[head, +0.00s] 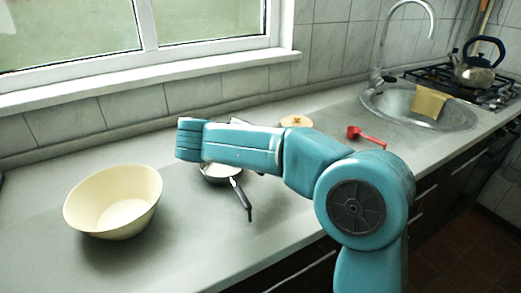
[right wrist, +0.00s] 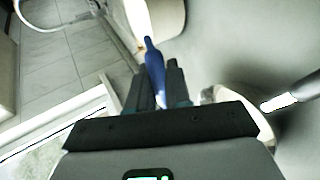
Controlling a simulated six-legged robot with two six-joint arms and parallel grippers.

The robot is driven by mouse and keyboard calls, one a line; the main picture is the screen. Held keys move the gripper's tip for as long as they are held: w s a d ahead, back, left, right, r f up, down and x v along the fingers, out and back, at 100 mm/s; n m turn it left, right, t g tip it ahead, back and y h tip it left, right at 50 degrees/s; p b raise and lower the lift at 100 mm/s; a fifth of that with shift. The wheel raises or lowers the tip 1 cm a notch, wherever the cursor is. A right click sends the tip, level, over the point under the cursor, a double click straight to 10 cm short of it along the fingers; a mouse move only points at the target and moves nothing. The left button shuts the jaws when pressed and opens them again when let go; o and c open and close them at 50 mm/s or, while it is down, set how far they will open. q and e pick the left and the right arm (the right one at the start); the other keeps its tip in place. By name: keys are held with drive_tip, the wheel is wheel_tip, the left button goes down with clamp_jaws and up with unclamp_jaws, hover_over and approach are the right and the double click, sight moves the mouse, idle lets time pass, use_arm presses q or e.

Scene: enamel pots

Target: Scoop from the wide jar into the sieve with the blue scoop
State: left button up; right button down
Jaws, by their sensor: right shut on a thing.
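My right gripper (right wrist: 157,85) is shut on the blue scoop (right wrist: 154,62), whose handle stands up between the fingers in the right wrist view. I cannot clearly make out the scoop's bowl. A pale, round-walled vessel (right wrist: 170,18), perhaps the wide jar, is just beyond the scoop; whether they touch is unclear. In the head view my right arm crosses the counter and hides its gripper, the scoop and most of this area. A metal pan-shaped thing with a dark handle (head: 241,197), likely the sieve, shows partly below the arm. My left gripper is not in view.
A cream bowl (head: 112,202) stands on the left of the counter (head: 190,245). A round wooden-looking lid (head: 296,121) and a red scoop (head: 366,136) lie behind my arm.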

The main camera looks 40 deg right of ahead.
drive_tip(key=shift+h, duration=0.8)
drive_tip(key=a+r, duration=0.2)
drive_tip(key=a, duration=0.1)
drive_tip(key=shift+s+a+r, duration=0.1)
drive_tip(key=shift+s+r, duration=0.1)
idle(1.7)
idle(0.4)
